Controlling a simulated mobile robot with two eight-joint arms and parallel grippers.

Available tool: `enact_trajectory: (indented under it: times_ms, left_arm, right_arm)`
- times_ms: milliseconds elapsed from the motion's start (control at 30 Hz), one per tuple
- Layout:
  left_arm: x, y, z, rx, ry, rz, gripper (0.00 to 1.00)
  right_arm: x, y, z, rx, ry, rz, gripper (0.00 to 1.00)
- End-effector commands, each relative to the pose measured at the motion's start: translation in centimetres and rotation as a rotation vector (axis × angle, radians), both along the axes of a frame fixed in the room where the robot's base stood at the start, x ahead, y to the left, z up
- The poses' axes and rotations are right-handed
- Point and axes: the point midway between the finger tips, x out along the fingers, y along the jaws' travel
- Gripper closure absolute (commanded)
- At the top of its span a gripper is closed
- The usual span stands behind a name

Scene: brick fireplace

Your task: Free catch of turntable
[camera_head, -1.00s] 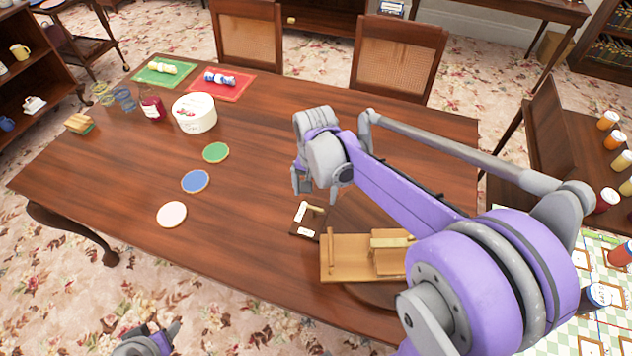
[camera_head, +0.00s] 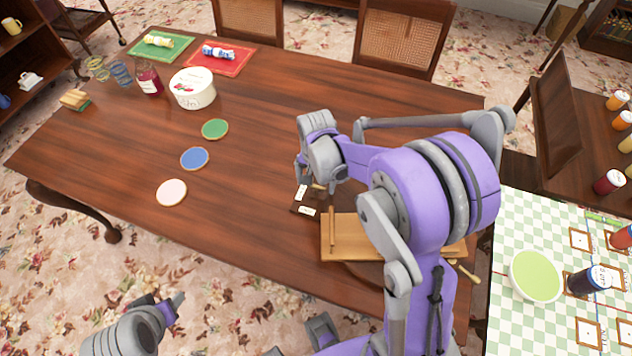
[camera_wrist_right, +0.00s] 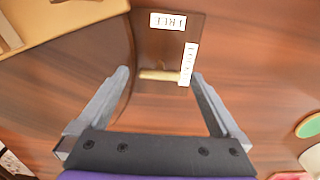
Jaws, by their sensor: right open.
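The catch is a dark plate (camera_head: 297,207) on the table with two white labels and a small pale wooden lever (camera_wrist_right: 160,75). In the right wrist view the upper label (camera_wrist_right: 168,21) seems to read FREE; the other label (camera_wrist_right: 188,64) is hard to read. The turntable (camera_head: 350,268) is a dark round disc, mostly hidden under a light wooden tray (camera_head: 345,245). My right gripper (camera_head: 312,180) is open over the plate, with the lever between its fingertips in the wrist view; contact is unclear. My left gripper (camera_head: 172,308) is at the lower left, off the table.
A white round box (camera_head: 192,90) and a red jar (camera_head: 148,80) stand farther back. A checkered table (camera_head: 520,225) with a green bowl (camera_head: 536,274) is at right.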

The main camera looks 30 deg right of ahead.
Motion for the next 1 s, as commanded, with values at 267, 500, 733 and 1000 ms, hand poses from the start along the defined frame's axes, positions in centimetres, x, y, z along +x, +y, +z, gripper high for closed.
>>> enact_trajectory:
  times_ms: [267, 500, 733, 1000]
  left_arm:
    - [0.00, 0.00, 0.00, 0.000, 0.000, 0.000, 0.45]
    - [0.00, 0.00, 0.00, 0.000, 0.000, 0.000, 0.45]
    - [0.00, 0.00, 0.00, 0.000, 0.000, 0.000, 0.45]
    - [-0.05, 0.00, -0.16, 0.000, 0.001, 0.000, 0.45]
  right_arm:
    - [-0.01, 0.02, -0.24, 0.000, 0.000, 0.000, 0.00]
    - [-0.01, 0.02, -0.22, 0.000, 0.000, 0.000, 0.38]
    - [-0.01, 0.01, -0.21, 0.000, 0.000, 0.000, 0.79]
    - [-0.01, 0.01, -0.23, 0.000, 0.000, 0.020, 0.86]
